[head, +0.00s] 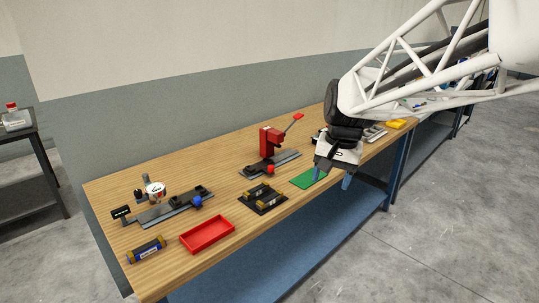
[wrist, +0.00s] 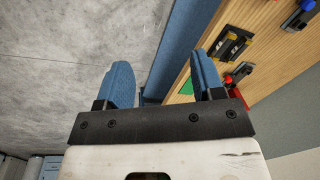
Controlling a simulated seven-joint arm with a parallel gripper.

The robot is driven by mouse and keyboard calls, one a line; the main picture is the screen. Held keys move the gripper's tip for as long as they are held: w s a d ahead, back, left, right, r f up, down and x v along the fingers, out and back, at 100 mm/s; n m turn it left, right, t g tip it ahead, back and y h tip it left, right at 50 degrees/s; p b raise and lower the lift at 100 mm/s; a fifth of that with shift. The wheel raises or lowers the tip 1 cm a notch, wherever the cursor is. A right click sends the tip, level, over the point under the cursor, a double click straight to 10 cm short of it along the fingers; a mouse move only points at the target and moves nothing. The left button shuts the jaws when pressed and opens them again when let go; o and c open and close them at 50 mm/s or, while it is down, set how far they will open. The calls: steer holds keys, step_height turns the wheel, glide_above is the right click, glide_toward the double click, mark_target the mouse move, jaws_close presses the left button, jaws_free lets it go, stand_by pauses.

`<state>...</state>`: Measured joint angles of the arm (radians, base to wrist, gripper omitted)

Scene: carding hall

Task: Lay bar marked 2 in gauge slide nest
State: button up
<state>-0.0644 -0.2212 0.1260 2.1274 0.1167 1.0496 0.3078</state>
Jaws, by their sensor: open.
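Brass-coloured bars lie in a black holder (head: 251,205) near the middle of the bench; their marks are too small to read, so I cannot tell which is bar 2. The holder also shows in the wrist view (wrist: 219,51). A gauge with a white dial (head: 155,189) stands at the left over a grey slide (head: 150,217) with dark blocks and a blue knob (head: 197,200). I cannot make out whether its nest holds anything. My gripper (head: 331,178) is open and empty, right of the holder near the bench's front edge; its blue fingers (wrist: 160,62) are apart.
A red press (head: 269,141) on a grey base stands behind the holder. A green mat (head: 303,180) lies between holder and gripper. An empty red tray (head: 207,234) and a blue-and-gold cylinder (head: 146,249) are at the front left. Yellow items (head: 397,124) sit farther right.

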steer(key=w+a+f+m, duration=0.1)
steer(key=w+a+f, duration=0.15)
steer(key=w, duration=0.75)
steer(key=m+g+y, duration=0.2)
steer(key=m+g, duration=0.2)
steer(key=m, duration=0.1)
glide_toward(257, 188)
steer(key=shift+s+a+f, duration=0.3)
steer(key=shift+a+f, duration=0.15)
steer(key=shift+f, duration=0.3)
steer(key=shift+f, duration=0.1)
steer(key=shift+x, duration=1.2)
steer(key=shift+f, duration=0.1)
steer(key=shift+x, duration=2.5)
steer(key=shift+s+d, duration=0.1)
